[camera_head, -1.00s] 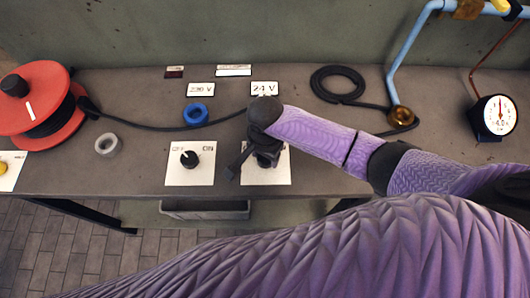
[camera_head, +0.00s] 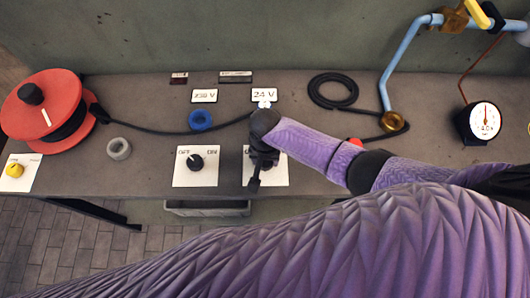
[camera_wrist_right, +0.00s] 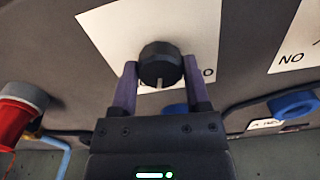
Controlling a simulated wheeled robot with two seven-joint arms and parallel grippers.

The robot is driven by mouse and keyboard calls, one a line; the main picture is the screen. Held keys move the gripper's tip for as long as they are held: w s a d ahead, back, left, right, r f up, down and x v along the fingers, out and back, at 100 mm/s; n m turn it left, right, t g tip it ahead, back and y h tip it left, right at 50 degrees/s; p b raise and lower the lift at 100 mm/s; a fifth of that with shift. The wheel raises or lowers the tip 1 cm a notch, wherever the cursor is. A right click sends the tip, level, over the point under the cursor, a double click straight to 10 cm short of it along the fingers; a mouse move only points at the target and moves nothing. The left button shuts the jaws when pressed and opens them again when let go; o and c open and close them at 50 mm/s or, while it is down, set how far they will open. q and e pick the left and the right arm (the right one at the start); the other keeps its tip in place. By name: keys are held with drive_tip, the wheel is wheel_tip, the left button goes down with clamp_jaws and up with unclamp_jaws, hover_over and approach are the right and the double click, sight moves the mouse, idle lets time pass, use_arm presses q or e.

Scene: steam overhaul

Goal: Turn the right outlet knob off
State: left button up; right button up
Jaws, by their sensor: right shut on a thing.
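The right outlet knob (camera_wrist_right: 160,64) is black with a pale mark and sits on a white plate (camera_wrist_right: 190,25). The mark points toward my gripper's palm in the wrist view. My right gripper (camera_wrist_right: 159,75) has its two fingers on opposite sides of the knob and is shut on it. In the head view the right gripper (camera_head: 258,172) is over the right white plate (camera_head: 281,176), and it hides the knob and most of the plate's lettering. My left gripper is not in view.
The left outlet knob (camera_head: 196,162) sits on its own plate, left of my gripper. A blue ring (camera_head: 200,119), grey ring (camera_head: 119,149), red cable reel (camera_head: 40,103), black hose coil (camera_head: 333,90) and round gauge (camera_head: 484,122) are around the bench. My purple arm fills the foreground.

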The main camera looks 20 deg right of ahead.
drive_tip(key=n+p, duration=0.1)
drive_tip(key=n, duration=0.1)
drive_tip(key=shift+r+n, duration=0.1)
drive_tip(key=shift+n, duration=0.3)
drive_tip(key=n+p, duration=0.1)
drive_tip(key=n, duration=0.2)
drive_tip(key=shift+n, duration=0.3)
drive_tip(key=n, duration=0.3)
drive_tip(key=shift+n+p, duration=0.35)
drive_tip(key=shift+n, duration=1.25)
drive_tip(key=o, duration=1.3)
drive_tip(key=shift+d, duration=0.1)
